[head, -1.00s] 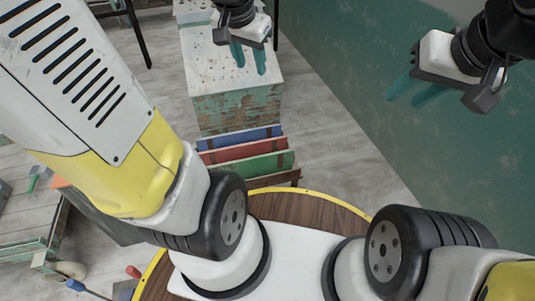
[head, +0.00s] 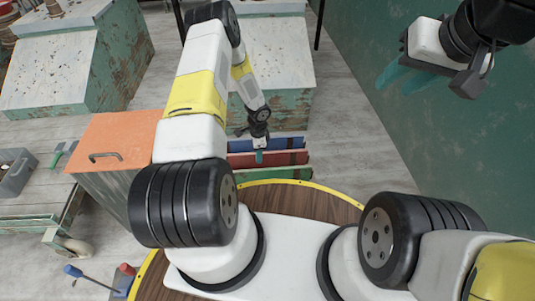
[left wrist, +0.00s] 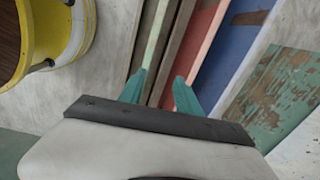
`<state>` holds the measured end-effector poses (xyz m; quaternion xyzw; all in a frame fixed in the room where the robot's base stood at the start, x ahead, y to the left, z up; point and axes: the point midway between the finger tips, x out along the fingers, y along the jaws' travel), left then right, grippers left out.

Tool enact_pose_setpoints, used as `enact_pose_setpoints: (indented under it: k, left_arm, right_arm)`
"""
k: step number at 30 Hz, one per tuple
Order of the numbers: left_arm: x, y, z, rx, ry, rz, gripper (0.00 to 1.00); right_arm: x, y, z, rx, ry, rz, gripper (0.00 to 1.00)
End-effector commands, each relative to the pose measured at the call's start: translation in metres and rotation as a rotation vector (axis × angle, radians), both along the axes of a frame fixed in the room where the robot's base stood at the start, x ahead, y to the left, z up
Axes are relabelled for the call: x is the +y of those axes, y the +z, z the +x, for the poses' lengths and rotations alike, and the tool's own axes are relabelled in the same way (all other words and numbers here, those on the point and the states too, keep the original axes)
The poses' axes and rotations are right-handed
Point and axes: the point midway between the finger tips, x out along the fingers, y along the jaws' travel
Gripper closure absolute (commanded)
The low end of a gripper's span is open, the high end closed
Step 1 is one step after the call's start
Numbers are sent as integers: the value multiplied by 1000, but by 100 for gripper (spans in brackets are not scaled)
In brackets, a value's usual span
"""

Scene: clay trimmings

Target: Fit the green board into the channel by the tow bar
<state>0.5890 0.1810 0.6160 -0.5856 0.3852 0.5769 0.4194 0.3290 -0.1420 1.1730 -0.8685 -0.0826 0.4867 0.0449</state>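The green board (head: 290,173) stands on edge in the slotted wooden rack just beyond my base, nearest to me, with a red board (head: 290,158) and a blue board (head: 240,146) behind it. My left gripper (head: 259,157) is over the rack, pointing down, its fingers hiding part of the boards. In the left wrist view its teal fingers (left wrist: 161,78) are apart, with the narrow pale green edge (left wrist: 154,40) of the green board and brown wood between or beyond them; contact cannot be told. My right gripper (head: 408,76) is open, empty and raised at the right. I cannot pick out the tow bar.
An orange-topped cabinet (head: 105,139) stands left of the rack. Worn pale green chests (head: 275,95) stand behind the rack. A low bench (head: 35,190) with tools is at the far left. A green wall (head: 440,150) closes the right side; floor is clear before it.

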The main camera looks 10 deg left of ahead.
Motion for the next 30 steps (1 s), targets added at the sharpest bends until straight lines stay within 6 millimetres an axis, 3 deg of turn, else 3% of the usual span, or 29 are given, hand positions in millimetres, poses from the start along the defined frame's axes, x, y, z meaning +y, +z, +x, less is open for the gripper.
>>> enact_pose_setpoints:
  k: [1,6,24,30]
  left_arm:
    - [-4,-22,-9,17,-25,-10,60]
    - [-12,-56,-23,38,-75,-29,60]
    - [-15,-131,-19,40,-78,-32,60]
    - [-15,-136,-19,38,-80,-32,60]
  right_arm:
    - [0,0,0,0,0,0,64]
    - [0,0,0,0,0,0,64]
    - [0,0,0,0,0,0,64]
    - [0,0,0,0,0,0,64]
